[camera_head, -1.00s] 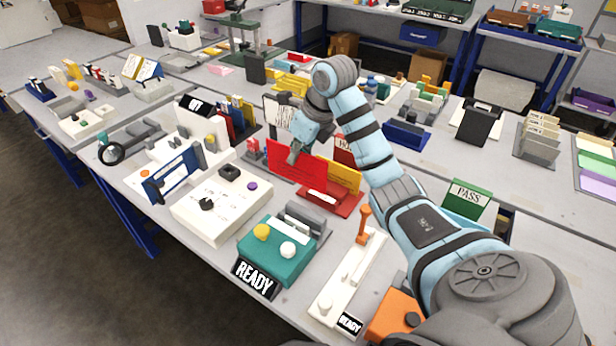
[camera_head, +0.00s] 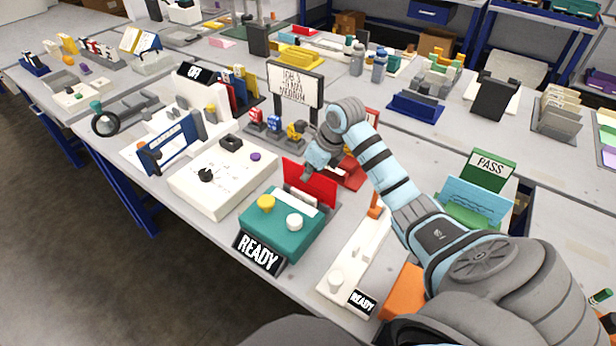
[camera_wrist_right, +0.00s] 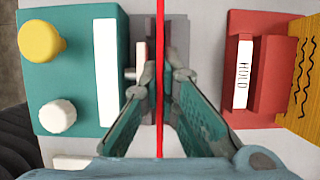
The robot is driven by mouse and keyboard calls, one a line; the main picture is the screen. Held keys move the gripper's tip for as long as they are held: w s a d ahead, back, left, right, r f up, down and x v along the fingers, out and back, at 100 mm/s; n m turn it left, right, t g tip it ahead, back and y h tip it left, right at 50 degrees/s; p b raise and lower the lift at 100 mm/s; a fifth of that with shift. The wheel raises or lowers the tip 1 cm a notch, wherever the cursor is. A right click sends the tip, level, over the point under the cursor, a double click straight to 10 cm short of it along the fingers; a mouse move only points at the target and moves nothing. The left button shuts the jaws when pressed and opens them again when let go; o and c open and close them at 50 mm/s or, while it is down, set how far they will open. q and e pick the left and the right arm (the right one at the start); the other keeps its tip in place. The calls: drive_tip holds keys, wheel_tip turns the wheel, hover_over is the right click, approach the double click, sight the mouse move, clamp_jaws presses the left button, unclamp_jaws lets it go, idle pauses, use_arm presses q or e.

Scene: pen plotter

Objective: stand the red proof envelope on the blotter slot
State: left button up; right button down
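My right gripper (camera_head: 308,176) is shut on the red proof envelope (camera_head: 314,188), gripping its top edge. In the right wrist view the envelope (camera_wrist_right: 160,28) shows edge-on as a thin red line between the fingertips (camera_wrist_right: 161,78). The envelope hangs upright over the grey slotted holder (camera_head: 329,217), which I take for the blotter slot. The holder (camera_wrist_right: 178,38) lies below the fingers in the wrist view, beside the teal box. The envelope's lower edge is hidden behind the teal box, so I cannot tell whether it is seated. My left gripper is not in view.
The teal READY box (camera_head: 281,224) with yellow and white knobs stands just in front. A red HOLD holder (camera_wrist_right: 243,72) with a yellow card is on the other side. A white panel (camera_head: 223,176) is to the left, and a white READY track (camera_head: 352,262) is to the right.

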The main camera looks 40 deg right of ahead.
drive_tip(key=shift+f, duration=0.5)
drive_tip(key=shift+f, duration=0.1)
drive_tip(key=shift+f, duration=0.1)
drive_tip(key=c, duration=1.8)
unclamp_jaws()
drive_tip(key=shift+r, duration=0.4)
drive_tip(key=p+v, duration=0.1)
drive_tip(key=v, duration=1)
drive_tip(key=shift+s+d+r, duration=0.15)
drive_tip(key=shift+s+r, duration=0.1)
drive_tip(key=shift+r, duration=0.1)
drive_tip(key=shift+f, duration=0.1)
